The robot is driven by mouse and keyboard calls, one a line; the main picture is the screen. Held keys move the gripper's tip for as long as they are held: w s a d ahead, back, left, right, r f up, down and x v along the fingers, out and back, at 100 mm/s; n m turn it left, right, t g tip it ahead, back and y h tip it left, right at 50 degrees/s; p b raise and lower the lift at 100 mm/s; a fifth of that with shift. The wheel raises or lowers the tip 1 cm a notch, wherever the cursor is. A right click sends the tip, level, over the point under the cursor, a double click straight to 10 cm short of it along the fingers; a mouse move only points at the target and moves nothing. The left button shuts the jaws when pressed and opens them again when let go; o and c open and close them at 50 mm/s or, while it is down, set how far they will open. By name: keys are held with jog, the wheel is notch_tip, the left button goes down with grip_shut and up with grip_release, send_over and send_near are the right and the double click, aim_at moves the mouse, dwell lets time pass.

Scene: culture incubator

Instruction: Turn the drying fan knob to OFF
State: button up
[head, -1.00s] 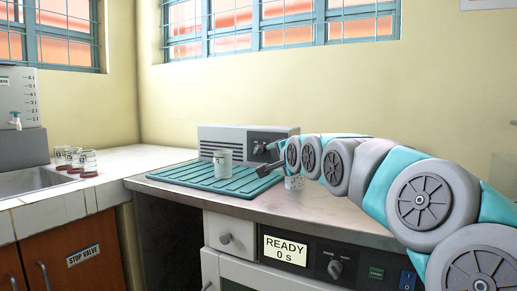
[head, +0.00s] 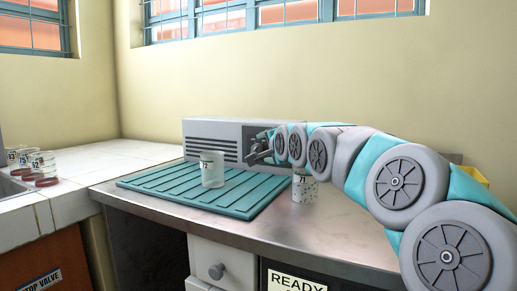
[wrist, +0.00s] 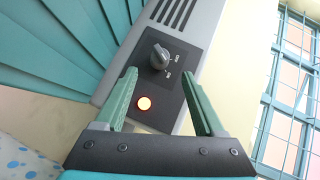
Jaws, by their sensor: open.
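The drying fan is a grey box with dark vent slots (head: 212,142) at the back of the bench, behind the teal rack. In the wrist view its dark panel carries a grey knob (wrist: 159,57), with two small labels beside it that I cannot read surely.
A teal ribbed drying rack (head: 160,188) lies in front of the fan with a beaker (head: 212,169) marked 72 on it. A beaker (head: 304,187) marked 71 stands right of the rack, under my arm. Several more beakers (head: 42,165) stand by the sink at left.

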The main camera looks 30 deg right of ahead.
aim_at(258, 149)
jog(key=shift+p+x, duration=0.4)
jog(key=shift+x, duration=2.8)
jog(key=shift+a, duration=0.1)
grip_shut()
